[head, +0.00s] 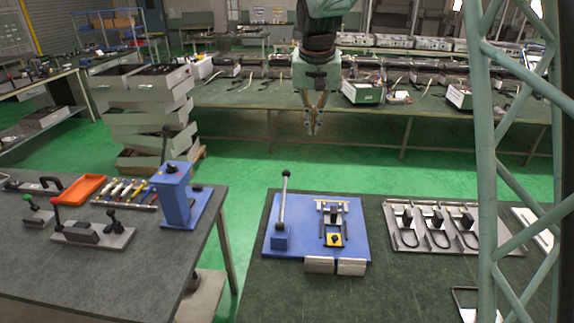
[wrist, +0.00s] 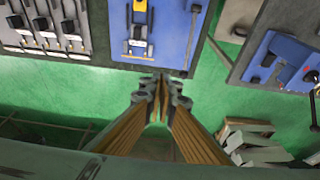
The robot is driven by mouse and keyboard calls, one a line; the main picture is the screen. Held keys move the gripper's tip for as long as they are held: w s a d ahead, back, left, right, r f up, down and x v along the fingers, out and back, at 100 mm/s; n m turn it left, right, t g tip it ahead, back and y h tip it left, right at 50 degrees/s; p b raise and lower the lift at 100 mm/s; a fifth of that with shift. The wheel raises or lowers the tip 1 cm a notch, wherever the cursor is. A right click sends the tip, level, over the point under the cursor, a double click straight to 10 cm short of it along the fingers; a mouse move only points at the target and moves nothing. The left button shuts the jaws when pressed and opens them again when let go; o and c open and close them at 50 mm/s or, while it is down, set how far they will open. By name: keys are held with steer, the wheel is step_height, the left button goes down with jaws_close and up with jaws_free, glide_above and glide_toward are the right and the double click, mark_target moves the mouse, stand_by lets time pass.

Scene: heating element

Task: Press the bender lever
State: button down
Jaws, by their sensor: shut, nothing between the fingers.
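The bender is a blue base plate (head: 355,218) on the dark table. Its lever (head: 282,205) stands nearly upright at the plate's left side, with a black ball knob (head: 286,173) on top. A fixture with a yellow block (head: 333,239) sits right of the lever. My gripper (head: 314,130) hangs pointing down, behind and above the plate, apart from the lever; its fingers are shut and empty. In the wrist view the blue plate (wrist: 172,48) is at the top, the lever (wrist: 190,42) is at its right side, and my fingertips (wrist: 160,84) are over green floor.
A metal tray (head: 428,212) with several heating elements lies right of the bender. A blue press (head: 176,195) stands on the left table (head: 130,275), beside an orange tray (head: 83,189). Stacked boxes (head: 140,110) stand behind. A pale green lattice frame (head: 487,180) crosses the right side.

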steer(key=w+a+f+p, duration=0.2)
steer(key=w+a+f, duration=0.7)
steer(key=w+f, duration=0.1)
steer(key=shift+w, duration=0.35)
steer(key=shift+f, duration=0.1)
stand_by(0.3)
glide_above(288, 170)
steer(key=s, duration=0.1)
step_height(288, 170, down, 11)
steer(key=shift+s+a+f+p, duration=0.1)
steer(key=shift+s+f+p, duration=0.1)
steer(key=shift+p, duration=0.25)
steer(key=shift+f, duration=1)
steer(key=shift+w+f, duration=0.1)
steer(key=shift+w, duration=0.05)
